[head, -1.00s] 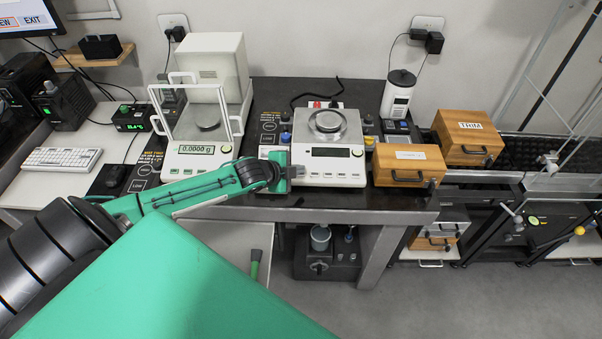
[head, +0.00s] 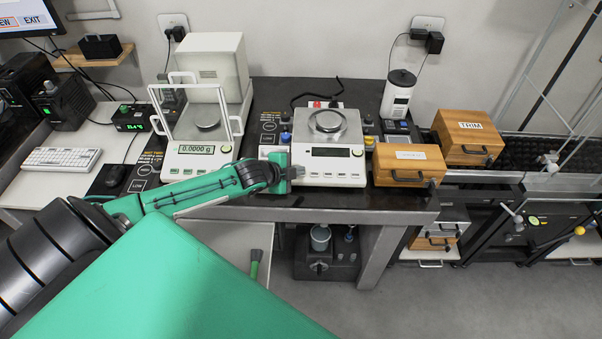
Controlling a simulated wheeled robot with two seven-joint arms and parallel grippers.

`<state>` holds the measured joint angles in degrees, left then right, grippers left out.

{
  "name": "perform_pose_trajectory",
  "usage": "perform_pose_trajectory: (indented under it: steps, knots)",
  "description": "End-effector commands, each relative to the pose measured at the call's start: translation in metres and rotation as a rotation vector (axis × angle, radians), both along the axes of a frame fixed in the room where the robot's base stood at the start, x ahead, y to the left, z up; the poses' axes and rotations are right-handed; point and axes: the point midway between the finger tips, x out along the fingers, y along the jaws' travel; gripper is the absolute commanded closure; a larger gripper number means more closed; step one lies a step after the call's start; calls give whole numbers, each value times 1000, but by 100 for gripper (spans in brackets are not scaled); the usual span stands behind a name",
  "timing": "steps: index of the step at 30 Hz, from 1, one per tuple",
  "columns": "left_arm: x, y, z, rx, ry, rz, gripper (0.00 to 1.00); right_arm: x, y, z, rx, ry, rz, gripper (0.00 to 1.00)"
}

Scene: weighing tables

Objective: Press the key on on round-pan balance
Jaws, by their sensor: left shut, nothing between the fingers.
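The round-pan balance (head: 331,170) stands on the dark table, a white body with a round metal pan (head: 327,122) on top. Its display (head: 331,152) is dark. A row of small keys runs along its front edge below the display; their labels are too small to read. My left gripper (head: 297,172) is shut and empty, at the front left corner of this balance, in front of its left side. It hides part of that corner. I cannot tell whether the fingertips touch the balance. My right gripper is not in view.
A second balance with a glass draft shield (head: 204,150) stands to the left, its display lit at 0.0000 g. A wooden box (head: 408,166) with a handle sits close to the right of the round-pan balance. Another wooden box labelled TRIM (head: 466,138) is farther right.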

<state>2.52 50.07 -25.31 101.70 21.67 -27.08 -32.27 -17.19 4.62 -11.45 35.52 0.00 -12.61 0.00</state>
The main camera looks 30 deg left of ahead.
Motion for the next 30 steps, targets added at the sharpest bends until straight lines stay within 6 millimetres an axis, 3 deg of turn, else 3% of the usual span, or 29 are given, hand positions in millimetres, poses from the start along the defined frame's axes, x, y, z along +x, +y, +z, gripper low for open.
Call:
perform_pose_trajectory:
  steps: [30]
  knots:
    - [2, 1, -7, -1, 1, -1, 100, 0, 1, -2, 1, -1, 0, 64]
